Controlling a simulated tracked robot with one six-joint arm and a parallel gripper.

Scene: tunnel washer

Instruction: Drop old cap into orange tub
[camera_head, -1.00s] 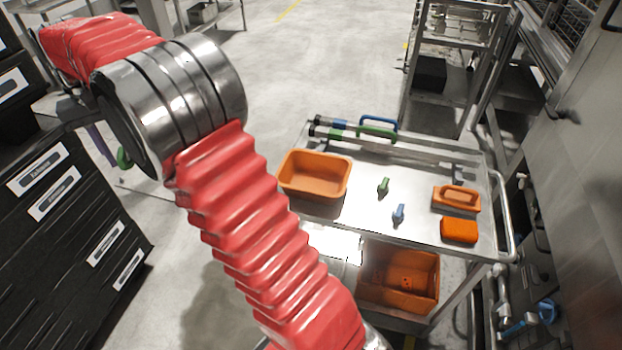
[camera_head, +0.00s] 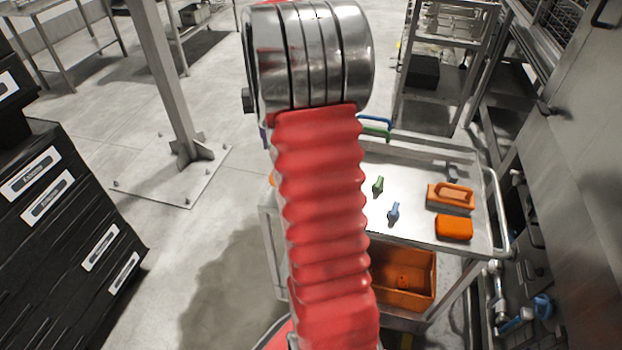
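The orange tub (camera_head: 271,179) on the cart top is almost wholly hidden behind my red-sleeved arm; only a sliver of its left edge shows. My gripper is not visible; the raised arm and its metal joint cover that area. I cannot make out the old cap for sure. A small green piece (camera_head: 378,186) and a small blue piece (camera_head: 394,211) lie apart on the cart top, right of my arm.
The metal cart (camera_head: 420,225) also carries an orange-handled brush (camera_head: 451,195) and an orange block (camera_head: 454,228). An orange bin (camera_head: 403,278) sits on its lower shelf. Black drawers (camera_head: 65,240) stand left, a post (camera_head: 165,80) behind, and a steel machine (camera_head: 570,190) right.

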